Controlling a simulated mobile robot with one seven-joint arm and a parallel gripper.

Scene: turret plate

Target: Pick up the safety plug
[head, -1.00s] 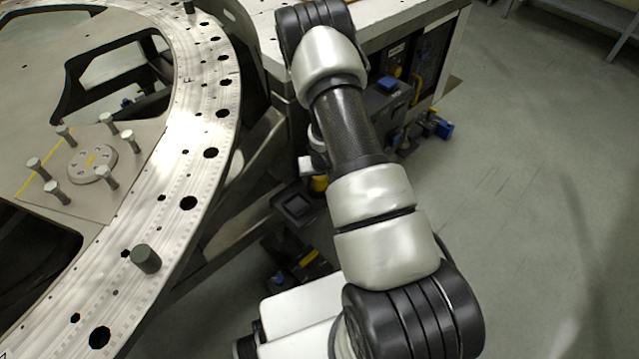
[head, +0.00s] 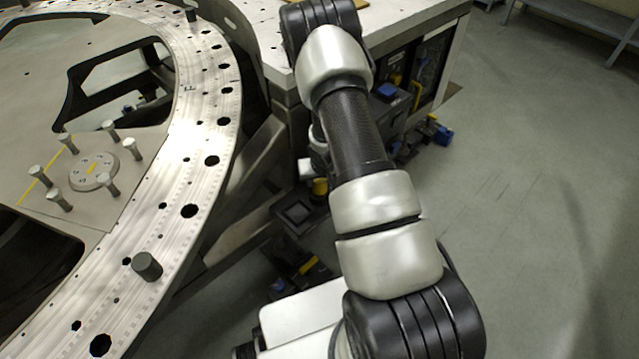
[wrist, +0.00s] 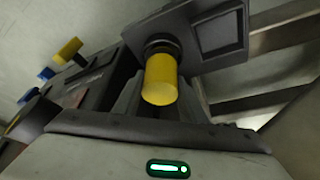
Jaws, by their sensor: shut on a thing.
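The safety plug shows in the wrist view as a yellow cylinder (wrist: 161,80) with a black ringed collar at its far end. My gripper (wrist: 163,103) is shut on the yellow plug, with grey fingers on either side of it, partly hidden by the plug and the dark edge of the gripper body. The plug's collar is beside a black square-faced box (wrist: 221,32); I cannot tell whether it is still seated in anything. In the head view a small yellow patch of the plug (head: 320,187) shows beside my arm, which hides most of my gripper.
A large metal ring plate (head: 215,125) with holes and upright pins is at left. A bench (head: 420,25) with dark equipment stands behind my arm. Blue and yellow parts (wrist: 68,50) are at left in the wrist view. Open floor (head: 540,200) is at right.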

